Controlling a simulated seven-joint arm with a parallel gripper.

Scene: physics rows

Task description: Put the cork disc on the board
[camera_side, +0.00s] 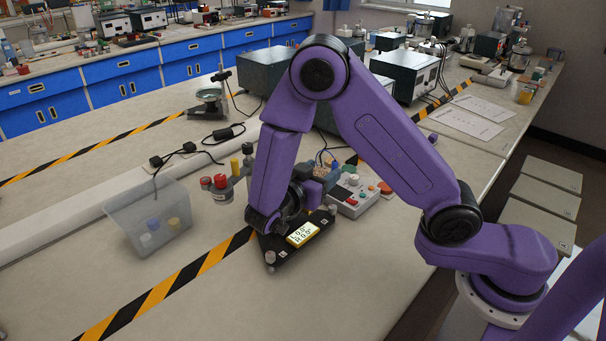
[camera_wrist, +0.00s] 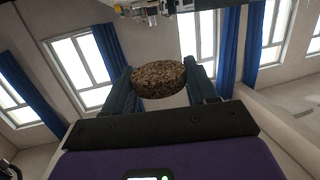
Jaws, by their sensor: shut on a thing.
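The cork disc (camera_wrist: 159,80) is speckled brown and round. In the wrist view it sits between the two dark fingers of my gripper (camera_wrist: 158,70), which is shut on it. My forearm and wrist hide part of this board, and I cannot make out the disc or my fingertips clearly there. The wrist view looks across the room and does not show the board.
A clear bin (camera_side: 150,222) with small coloured pieces stands at the left. Red-topped jars (camera_side: 221,190) and a grey control box (camera_side: 353,196) stand close around my wrist. Striped tape (camera_side: 165,288) crosses the bench. The front left of the bench is clear.

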